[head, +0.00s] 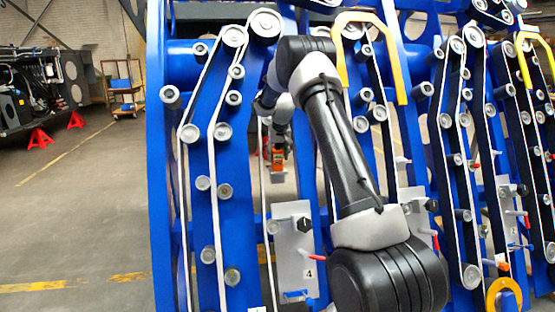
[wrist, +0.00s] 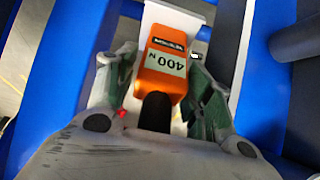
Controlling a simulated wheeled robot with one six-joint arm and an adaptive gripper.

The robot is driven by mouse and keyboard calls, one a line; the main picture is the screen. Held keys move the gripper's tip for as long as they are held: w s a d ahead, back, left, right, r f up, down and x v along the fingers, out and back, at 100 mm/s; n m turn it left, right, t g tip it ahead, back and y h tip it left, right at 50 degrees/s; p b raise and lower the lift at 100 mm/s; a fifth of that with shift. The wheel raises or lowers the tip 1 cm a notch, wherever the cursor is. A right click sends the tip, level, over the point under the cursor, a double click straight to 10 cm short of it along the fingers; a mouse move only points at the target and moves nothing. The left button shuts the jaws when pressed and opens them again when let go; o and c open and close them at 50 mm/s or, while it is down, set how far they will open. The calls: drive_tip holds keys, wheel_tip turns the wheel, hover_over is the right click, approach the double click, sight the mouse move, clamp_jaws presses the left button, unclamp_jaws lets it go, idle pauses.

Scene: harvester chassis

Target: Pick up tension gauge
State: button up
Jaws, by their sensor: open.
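The tension gauge (wrist: 168,58) is an orange block with a pale label reading "400 N" and a black lower end. In the wrist view it lies between the fingers of my gripper (wrist: 163,85), over a white surface (wrist: 190,15). The fingers stand on either side of it, and the jaws are open. Whether a finger touches it is hard to tell. In the head view the gauge (head: 278,155) is a small orange shape beyond my arm, at my gripper (head: 279,148), whose fingers are too small there to make out.
A blue harvester chassis (head: 157,180) with belts and many rollers surrounds my arm. A grey panel (head: 292,250) marked 4 carries a black knob and a red lever. A yellow guard (head: 341,50) stands near my arm. Open floor (head: 80,215) lies to the left.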

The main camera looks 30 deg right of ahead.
drive_tip(key=c, duration=1)
drive_tip(key=shift+r, duration=0.1)
